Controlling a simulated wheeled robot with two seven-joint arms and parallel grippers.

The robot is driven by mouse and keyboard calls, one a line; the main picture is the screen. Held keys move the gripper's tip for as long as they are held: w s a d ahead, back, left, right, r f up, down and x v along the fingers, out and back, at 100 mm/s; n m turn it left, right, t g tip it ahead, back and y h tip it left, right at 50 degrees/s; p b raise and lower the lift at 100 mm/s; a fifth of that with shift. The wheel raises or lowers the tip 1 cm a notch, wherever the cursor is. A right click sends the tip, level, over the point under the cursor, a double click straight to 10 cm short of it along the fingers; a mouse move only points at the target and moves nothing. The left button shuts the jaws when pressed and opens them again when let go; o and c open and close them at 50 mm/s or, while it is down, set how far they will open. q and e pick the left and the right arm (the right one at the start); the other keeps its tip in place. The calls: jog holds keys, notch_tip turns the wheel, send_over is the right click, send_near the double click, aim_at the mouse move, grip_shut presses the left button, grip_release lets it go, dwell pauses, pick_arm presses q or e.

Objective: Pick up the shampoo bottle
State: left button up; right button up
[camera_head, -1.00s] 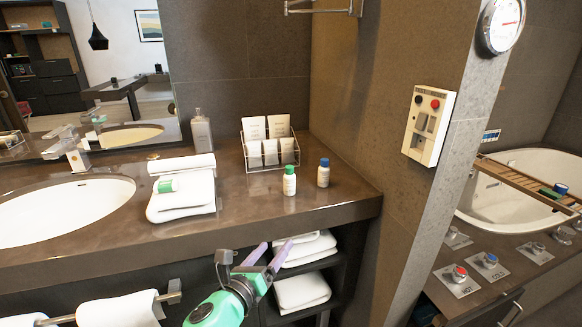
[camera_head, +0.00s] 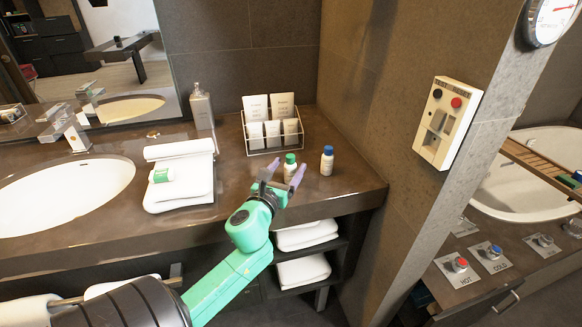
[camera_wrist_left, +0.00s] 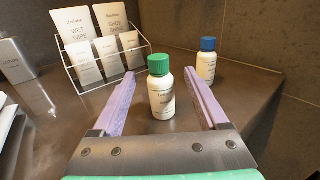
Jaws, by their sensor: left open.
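A small white bottle with a green cap (camera_head: 290,171) stands upright on the vanity counter. It also shows in the left wrist view (camera_wrist_left: 161,97), between my fingers in the picture. A similar white bottle with a blue cap (camera_head: 327,163) stands just right of it, also in the wrist view (camera_wrist_left: 206,67). Their labels are too small to read surely. My left gripper (camera_head: 287,168) is open and empty, its purple fingers pointing at the green-capped bottle, one on each side in the wrist view. I cannot tell whether a finger touches it. My right gripper is not in view.
A wire rack of white packets (camera_head: 272,136) stands behind the bottles. A dispenser (camera_head: 202,108) and the sink (camera_head: 65,195) are further left. The wall rises right of the counter.

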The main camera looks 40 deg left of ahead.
pick_arm(q)
jog(key=x, duration=0.5)
jog(key=shift+r+p, duration=0.15)
jog(key=shift+p, duration=0.2)
jog(key=shift+w, duration=0.25)
jog(key=shift+s, duration=0.1)
grip_shut()
